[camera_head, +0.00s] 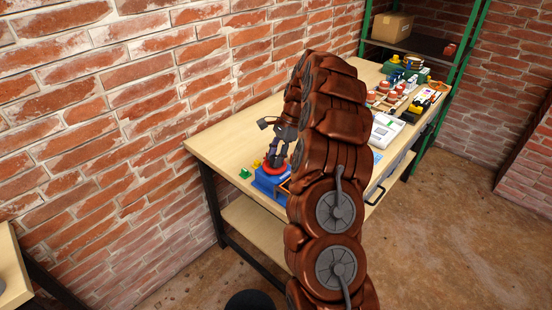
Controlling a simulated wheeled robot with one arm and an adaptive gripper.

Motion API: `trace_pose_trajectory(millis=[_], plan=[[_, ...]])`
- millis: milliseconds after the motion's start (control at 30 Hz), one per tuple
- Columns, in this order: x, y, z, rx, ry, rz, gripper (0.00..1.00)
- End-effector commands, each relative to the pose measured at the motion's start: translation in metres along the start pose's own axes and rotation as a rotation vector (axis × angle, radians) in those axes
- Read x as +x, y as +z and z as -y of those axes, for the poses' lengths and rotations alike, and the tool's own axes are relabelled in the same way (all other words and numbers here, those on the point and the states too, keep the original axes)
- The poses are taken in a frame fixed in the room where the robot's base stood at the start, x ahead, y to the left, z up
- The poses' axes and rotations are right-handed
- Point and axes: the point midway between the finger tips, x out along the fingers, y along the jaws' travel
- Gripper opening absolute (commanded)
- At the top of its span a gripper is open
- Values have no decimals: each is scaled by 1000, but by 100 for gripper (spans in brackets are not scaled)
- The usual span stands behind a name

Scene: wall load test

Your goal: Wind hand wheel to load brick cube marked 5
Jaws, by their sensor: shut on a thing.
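A small blue device (264,182) stands near the left end of the wooden workbench, with a red round hand wheel (270,169) on its top. My gripper (279,159) points down onto the wheel and is shut on it; the exact contact is small and partly hidden. My brown arm covers the right side of the device. Several reddish pieces (385,90) stand in a group farther back on the bench. I cannot read any number on them, so I cannot tell which is the cube marked 5.
A white box-like item (386,129) sits right of my arm. A green-posted shelf (459,60) holds a cardboard box (392,26). The brick wall (110,100) runs behind the bench.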

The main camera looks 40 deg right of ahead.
Motion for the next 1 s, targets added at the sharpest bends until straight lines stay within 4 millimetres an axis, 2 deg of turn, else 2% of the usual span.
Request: trace_pose_trajectory(millis=[300, 700, 733, 933, 1000], plan=[[2, -1, 2, -178, 73, -2, 0], [0, 0, 1, -202, 83, 0, 0], [0, 0, 1, -202, 83, 0, 36], [0, 0, 1, -202, 83, 0, 57], [0, 0, 1, -202, 83, 0, 59]])
